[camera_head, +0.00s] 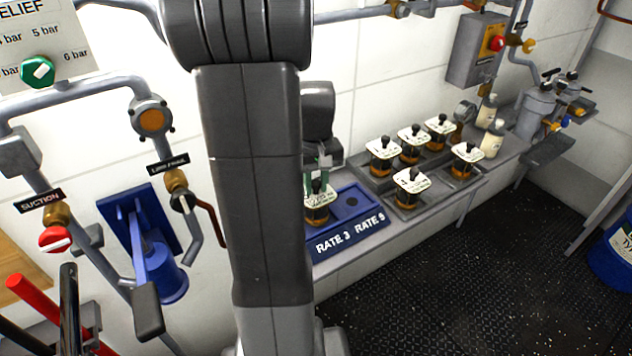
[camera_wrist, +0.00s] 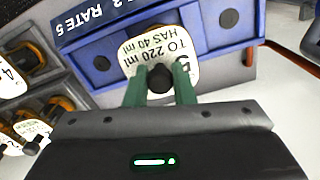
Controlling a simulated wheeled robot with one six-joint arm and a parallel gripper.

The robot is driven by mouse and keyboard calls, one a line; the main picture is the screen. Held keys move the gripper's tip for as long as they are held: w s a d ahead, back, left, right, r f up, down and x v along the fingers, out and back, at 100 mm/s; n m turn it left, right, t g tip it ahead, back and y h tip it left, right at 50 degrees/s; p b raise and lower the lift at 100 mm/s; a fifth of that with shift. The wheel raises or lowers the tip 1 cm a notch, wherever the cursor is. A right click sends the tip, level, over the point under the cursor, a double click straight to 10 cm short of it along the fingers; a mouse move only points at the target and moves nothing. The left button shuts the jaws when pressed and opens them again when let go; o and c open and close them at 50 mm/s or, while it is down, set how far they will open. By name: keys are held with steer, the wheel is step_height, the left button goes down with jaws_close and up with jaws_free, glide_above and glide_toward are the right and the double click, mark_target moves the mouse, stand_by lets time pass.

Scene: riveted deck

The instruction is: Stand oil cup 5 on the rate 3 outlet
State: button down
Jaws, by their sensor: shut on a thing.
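Oil cup 5 (camera_wrist: 165,45) has a white lid card reading 5, TO 220 ml, HAS 40 ml, and a black knob. My gripper (camera_wrist: 160,88) has green fingers closed on that knob. The lid hides what lies directly beneath; I cannot tell whether the cup touches the stand. A bare dark round outlet (camera_head: 352,201) shows on the RATE 5 side. My arm covers the stand's left end.
Several other lidded oil cups stand to the right on grey trays, the nearest being a cup (camera_head: 411,188). The bench front (camera_head: 440,205) beside them is narrow. A blue lever pump (camera_head: 155,255) and valves are on the wall at left.

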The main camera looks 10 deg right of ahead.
steer(key=shift+f, duration=0.1)
steer(key=c, duration=1.2)
jaws_free()
steer(key=shift+c, duration=0.2)
step_height(320, 180, up, 12)
